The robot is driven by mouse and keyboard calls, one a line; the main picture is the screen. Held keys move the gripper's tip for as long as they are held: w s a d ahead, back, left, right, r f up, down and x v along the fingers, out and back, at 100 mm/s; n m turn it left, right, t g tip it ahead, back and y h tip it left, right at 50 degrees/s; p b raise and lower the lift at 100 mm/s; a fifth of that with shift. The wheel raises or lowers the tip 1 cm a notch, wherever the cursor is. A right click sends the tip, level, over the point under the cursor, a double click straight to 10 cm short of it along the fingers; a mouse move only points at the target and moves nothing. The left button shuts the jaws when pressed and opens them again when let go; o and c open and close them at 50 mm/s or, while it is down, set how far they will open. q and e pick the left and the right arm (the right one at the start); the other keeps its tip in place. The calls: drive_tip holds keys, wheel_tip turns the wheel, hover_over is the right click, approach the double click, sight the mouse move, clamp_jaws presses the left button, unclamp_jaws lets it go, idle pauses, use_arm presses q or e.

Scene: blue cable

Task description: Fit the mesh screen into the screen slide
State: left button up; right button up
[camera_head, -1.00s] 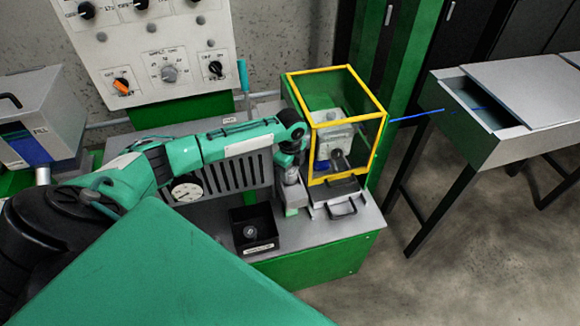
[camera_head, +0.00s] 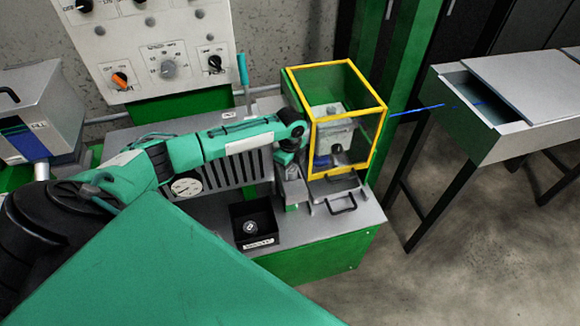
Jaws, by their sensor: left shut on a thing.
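My left gripper (camera_head: 293,196) points down just left of the yellow-framed guard box (camera_head: 313,122). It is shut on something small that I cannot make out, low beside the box. A grey sliding part with a dark handle (camera_head: 343,206) sits at the front foot of the box and may be the screen slide. Another dark handle-like part shows just behind it, under the box's front edge. I cannot pick out the mesh screen for sure. My right gripper is not in view.
A black open bin (camera_head: 238,213) with a small round part in it stands on the bench left of my gripper. A blue cable (camera_head: 417,110) runs right to a grey table (camera_head: 535,95).

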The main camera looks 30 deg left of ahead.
use_arm(q)
drive_tip(key=o, duration=1.1)
drive_tip(key=shift+o, duration=0.2)
wheel_tip(320, 180, up, 14)
drive_tip(key=b, duration=0.3)
drive_tip(key=shift+f, duration=0.15)
